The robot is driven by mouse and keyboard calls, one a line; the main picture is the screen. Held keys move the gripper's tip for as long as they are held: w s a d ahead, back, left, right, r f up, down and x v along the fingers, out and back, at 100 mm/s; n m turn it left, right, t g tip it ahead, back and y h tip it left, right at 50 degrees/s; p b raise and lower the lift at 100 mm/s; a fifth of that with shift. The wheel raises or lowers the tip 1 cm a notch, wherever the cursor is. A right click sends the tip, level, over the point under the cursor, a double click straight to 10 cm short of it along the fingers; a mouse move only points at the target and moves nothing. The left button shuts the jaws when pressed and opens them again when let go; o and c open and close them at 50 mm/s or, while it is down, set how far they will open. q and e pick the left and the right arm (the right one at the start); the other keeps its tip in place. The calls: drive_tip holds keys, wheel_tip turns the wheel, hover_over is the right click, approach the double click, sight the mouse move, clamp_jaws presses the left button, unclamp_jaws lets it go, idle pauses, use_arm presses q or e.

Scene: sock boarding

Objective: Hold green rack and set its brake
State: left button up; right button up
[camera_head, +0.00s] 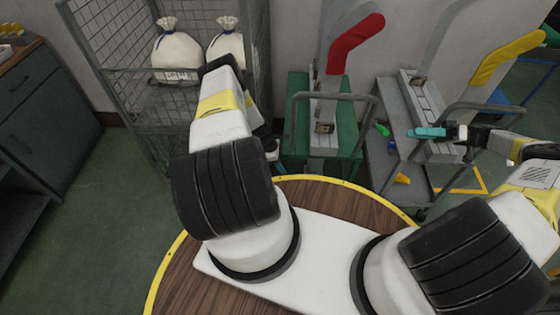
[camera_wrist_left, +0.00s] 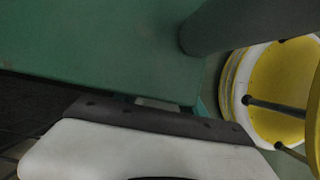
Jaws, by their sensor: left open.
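The green rack (camera_head: 297,105) stands beyond the middle of the round table, with a grey tubular handle and a board wearing a red sock (camera_head: 356,42). My left gripper (camera_head: 268,142) is down at the left side of this rack, mostly hidden behind my own arm. It is open; I cannot tell whether it touches the rack. In the left wrist view a green surface (camera_wrist_left: 90,45) fills the upper left, with a dark round bar (camera_wrist_left: 245,22) close by. My right gripper (camera_head: 430,132), with teal fingers, is by the grey rack; its opening is unclear. I cannot make out the brake.
A wire cage cart (camera_head: 105,60) with tied white sacks (camera_head: 177,55) stands at the back left. A grey rack (camera_head: 385,165) with a yellow sock (camera_head: 508,58) stands right of the green one. Dark cabinets (camera_head: 45,110) are at far left; floor before them is clear.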

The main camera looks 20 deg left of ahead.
use_arm(q)
drive_tip(key=shift+f, duration=0.15)
clamp_jaws()
idle(1.4)
